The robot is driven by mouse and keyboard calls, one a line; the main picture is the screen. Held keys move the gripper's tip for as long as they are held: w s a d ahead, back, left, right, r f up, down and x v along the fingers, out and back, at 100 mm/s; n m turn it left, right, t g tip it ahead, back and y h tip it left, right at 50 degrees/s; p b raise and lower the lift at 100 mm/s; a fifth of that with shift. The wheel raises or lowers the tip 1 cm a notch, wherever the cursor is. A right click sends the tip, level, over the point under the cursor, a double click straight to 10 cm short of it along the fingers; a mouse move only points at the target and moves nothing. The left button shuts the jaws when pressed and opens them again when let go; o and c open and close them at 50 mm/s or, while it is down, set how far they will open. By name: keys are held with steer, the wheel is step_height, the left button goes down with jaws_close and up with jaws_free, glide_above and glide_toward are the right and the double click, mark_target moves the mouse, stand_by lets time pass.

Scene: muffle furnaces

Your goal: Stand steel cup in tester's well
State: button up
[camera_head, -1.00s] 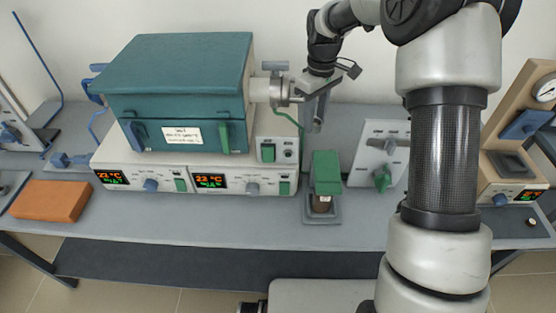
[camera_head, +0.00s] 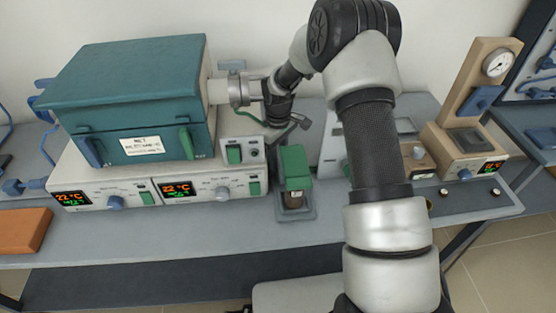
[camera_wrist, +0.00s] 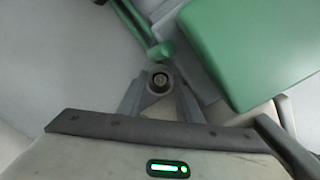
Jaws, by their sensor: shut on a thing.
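In the wrist view my gripper (camera_wrist: 160,88) is shut on a small round steel cup (camera_wrist: 160,79), seen from above with a dark centre. In the head view my wrist is low behind a green-topped device (camera_head: 293,165); the fingertips and cup are hidden there. The green block (camera_wrist: 250,45) fills the upper right of the wrist view, beside the gripper. A beige device with a round gauge (camera_head: 497,63) stands at the right, with a dark square plate and a lit display. I cannot tell which device has the well.
A teal furnace (camera_head: 135,85) sits on a white control unit (camera_head: 150,180) at left. An orange brick (camera_head: 22,231) lies at the front left. A white panel (camera_head: 331,142) is partly behind my arm. Grey bench (camera_head: 160,235) is free along the front.

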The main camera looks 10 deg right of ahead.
steer(key=shift+f, duration=0.3)
steer(key=shift+f, duration=0.25)
steer(key=o, duration=0.8)
steer(key=shift+r, duration=0.1)
